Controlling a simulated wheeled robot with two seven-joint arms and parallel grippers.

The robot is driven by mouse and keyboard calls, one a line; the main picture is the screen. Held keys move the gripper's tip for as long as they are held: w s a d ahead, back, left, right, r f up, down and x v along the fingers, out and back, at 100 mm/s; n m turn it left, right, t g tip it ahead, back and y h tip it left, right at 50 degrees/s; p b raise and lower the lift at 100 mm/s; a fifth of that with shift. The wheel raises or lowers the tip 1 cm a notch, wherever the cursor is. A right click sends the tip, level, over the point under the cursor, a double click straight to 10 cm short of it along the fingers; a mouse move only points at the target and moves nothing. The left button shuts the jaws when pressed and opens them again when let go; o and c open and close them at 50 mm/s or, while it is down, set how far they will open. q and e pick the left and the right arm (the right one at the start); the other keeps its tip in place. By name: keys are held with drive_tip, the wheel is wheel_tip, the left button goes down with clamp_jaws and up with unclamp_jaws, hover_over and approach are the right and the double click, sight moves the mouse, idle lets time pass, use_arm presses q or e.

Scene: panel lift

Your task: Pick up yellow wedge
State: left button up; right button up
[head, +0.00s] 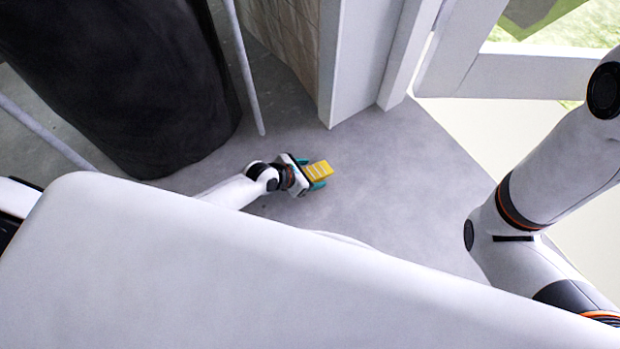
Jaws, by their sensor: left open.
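The yellow wedge (318,171) lies low by the grey floor, near the foot of the white door frame. It is small, with paler stripes across its top. My left gripper (317,173) is at the wedge, with its teal fingers on either side of it. The jaws are open around the wedge. Whether a finger touches it is too small to tell. My right arm comes in at the right edge, but its gripper is out of view.
A white door frame post (357,65) stands just behind the wedge. A large black cylinder (130,85) stands at the left, with a thin grey pole (247,70) beside it. Grey floor (420,165) is clear to the right of the wedge.

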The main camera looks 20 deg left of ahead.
use_arm(q)
drive_tip(key=c, duration=1.1)
